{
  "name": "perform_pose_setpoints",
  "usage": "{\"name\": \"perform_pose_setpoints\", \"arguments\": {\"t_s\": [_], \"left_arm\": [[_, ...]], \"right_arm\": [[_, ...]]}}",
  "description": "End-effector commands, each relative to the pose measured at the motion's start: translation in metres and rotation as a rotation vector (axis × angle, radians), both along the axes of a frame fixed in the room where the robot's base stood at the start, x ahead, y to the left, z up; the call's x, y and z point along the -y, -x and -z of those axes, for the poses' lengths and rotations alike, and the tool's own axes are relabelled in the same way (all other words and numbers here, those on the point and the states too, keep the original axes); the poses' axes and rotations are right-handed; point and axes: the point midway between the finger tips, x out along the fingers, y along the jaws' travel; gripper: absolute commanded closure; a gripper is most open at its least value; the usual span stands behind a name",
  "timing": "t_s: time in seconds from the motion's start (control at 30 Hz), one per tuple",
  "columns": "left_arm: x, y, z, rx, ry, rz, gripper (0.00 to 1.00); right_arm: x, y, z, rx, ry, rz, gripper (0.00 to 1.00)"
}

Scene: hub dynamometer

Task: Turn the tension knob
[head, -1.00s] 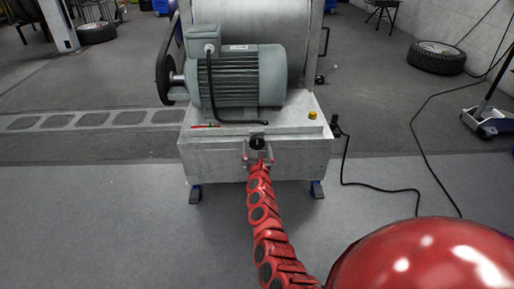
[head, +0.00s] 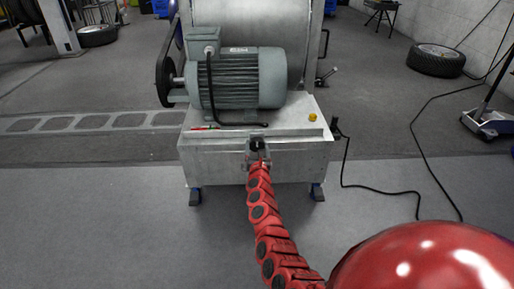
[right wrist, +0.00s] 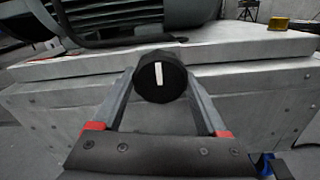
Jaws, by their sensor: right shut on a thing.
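The tension knob (head: 257,144) is a small round black knob on the front of the grey machine base. In the right wrist view the knob (right wrist: 161,77) faces me, its white pointer line almost straight up. My right gripper (head: 257,150) is at the knob, at the end of my red arm. In the right wrist view its two grey fingers (right wrist: 160,84) reach to the knob's left and right sides and are shut on it. The fingertips are partly hidden behind the knob. My left gripper is not in view.
A grey-green motor (head: 238,78) with a black cable sits on the machine base (head: 212,160). A yellow button (head: 312,117) is on the base top at right. A black cable (head: 380,190) runs over the floor at right. The floor in front is clear.

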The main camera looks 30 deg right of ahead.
Motion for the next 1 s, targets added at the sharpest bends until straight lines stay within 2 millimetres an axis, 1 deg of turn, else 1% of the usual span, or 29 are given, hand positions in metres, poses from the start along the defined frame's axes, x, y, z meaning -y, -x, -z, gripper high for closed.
{"name": "perform_pose_setpoints", "arguments": {"t_s": [0.27, 0.57, 0.77, 0.97, 1.0], "left_arm": [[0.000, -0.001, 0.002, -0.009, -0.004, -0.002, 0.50], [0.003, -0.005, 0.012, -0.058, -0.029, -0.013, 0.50], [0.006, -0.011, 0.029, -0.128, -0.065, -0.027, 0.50], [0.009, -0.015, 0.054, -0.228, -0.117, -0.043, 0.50], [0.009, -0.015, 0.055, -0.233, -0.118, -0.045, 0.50]], "right_arm": [[0.000, 0.000, 0.000, -0.018, 0.029, -0.001, 0.80], [0.000, 0.000, 0.000, -0.113, 0.185, -0.001, 0.80], [0.000, 0.000, -0.001, -0.210, 0.343, -0.002, 0.80], [0.000, 0.000, -0.001, -0.308, 0.505, -0.002, 0.80], [0.000, 0.000, -0.001, -0.328, 0.538, -0.002, 0.80]]}}
